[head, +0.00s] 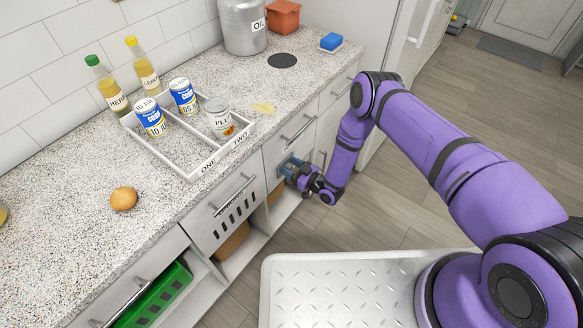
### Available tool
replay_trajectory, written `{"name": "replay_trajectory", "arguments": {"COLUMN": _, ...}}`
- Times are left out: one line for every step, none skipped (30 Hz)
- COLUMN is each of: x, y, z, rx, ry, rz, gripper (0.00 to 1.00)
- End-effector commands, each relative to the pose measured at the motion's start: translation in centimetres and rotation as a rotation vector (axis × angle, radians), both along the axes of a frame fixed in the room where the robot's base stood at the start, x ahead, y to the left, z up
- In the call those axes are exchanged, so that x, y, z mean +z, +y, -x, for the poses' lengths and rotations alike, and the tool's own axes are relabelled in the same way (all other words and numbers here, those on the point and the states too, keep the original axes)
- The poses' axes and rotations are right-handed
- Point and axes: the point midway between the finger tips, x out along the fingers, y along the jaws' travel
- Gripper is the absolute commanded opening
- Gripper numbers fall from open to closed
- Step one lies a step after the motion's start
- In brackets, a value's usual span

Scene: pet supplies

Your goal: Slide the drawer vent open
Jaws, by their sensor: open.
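The drawer front with rows of dark vent slots (224,227) is in the counter's front, left of my gripper. It has a silver bar handle (232,195) above the slots and looks closed. My gripper (285,167) is open, in front of the cabinets to the right of the vented drawer and just below another drawer's handle. The fingertips are small and partly hidden by the wrist, so contact with the cabinet cannot be told.
An onion-like brown item (123,198) lies nearer. A green bin (160,297) sits in an opening at lower left. The wooden floor to the right is mostly clear.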

Motion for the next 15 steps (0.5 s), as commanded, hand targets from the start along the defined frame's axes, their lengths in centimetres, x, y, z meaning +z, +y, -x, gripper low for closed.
{"name": "replay_trajectory", "arguments": {"x": -0.01, "y": -0.02, "z": 0.01, "rx": 0.000, "ry": 0.000, "rz": 0.000, "gripper": 0.53}}
{"name": "replay_trajectory", "arguments": {"x": -0.01, "y": -0.02, "z": 0.01, "rx": 0.000, "ry": 0.000, "rz": 0.000, "gripper": 0.53}}
{"name": "replay_trajectory", "arguments": {"x": -0.01, "y": -0.02, "z": 0.02, "rx": 0.000, "ry": 0.000, "rz": 0.000, "gripper": 0.46}}
{"name": "replay_trajectory", "arguments": {"x": -0.01, "y": -0.02, "z": 0.02, "rx": 0.000, "ry": 0.000, "rz": 0.000, "gripper": 0.39}}
{"name": "replay_trajectory", "arguments": {"x": -0.01, "y": -0.02, "z": 0.02, "rx": 0.000, "ry": 0.000, "rz": 0.000, "gripper": 0.33}}
{"name": "replay_trajectory", "arguments": {"x": -0.01, "y": -0.03, "z": 0.02, "rx": 0.000, "ry": 0.000, "rz": 0.000, "gripper": 0.23}}
{"name": "replay_trajectory", "arguments": {"x": -0.01, "y": -0.03, "z": 0.02, "rx": 0.000, "ry": 0.000, "rz": 0.000, "gripper": 0.16}}
{"name": "replay_trajectory", "arguments": {"x": -0.01, "y": -0.03, "z": 0.02, "rx": 0.000, "ry": 0.000, "rz": 0.000, "gripper": 0.10}}
{"name": "replay_trajectory", "arguments": {"x": -0.01, "y": -0.03, "z": 0.02, "rx": 0.000, "ry": 0.000, "rz": 0.000, "gripper": 0.00}}
{"name": "replay_trajectory", "arguments": {"x": -0.01, "y": -0.04, "z": 0.03, "rx": 0.000, "ry": 0.000, "rz": 0.000, "gripper": 0.00}}
{"name": "replay_trajectory", "arguments": {"x": -0.01, "y": -0.04, "z": 0.03, "rx": 0.000, "ry": 0.000, "rz": 0.000, "gripper": 0.00}}
{"name": "replay_trajectory", "arguments": {"x": -0.01, "y": -0.05, "z": 0.02, "rx": 0.000, "ry": 0.001, "rz": 0.001, "gripper": 0.00}}
{"name": "replay_trajectory", "arguments": {"x": -0.01, "y": -0.09, "z": -0.04, "rx": 0.000, "ry": 0.000, "rz": 0.000, "gripper": 0.00}}
{"name": "replay_trajectory", "arguments": {"x": -0.01, "y": -0.20, "z": -0.17, "rx": 0.000, "ry": 0.000, "rz": 0.000, "gripper": 0.00}}
{"name": "replay_trajectory", "arguments": {"x": 0.00, "y": -0.45, "z": -0.51, "rx": -0.001, "ry": -0.001, "rz": 0.001, "gripper": 0.00}}
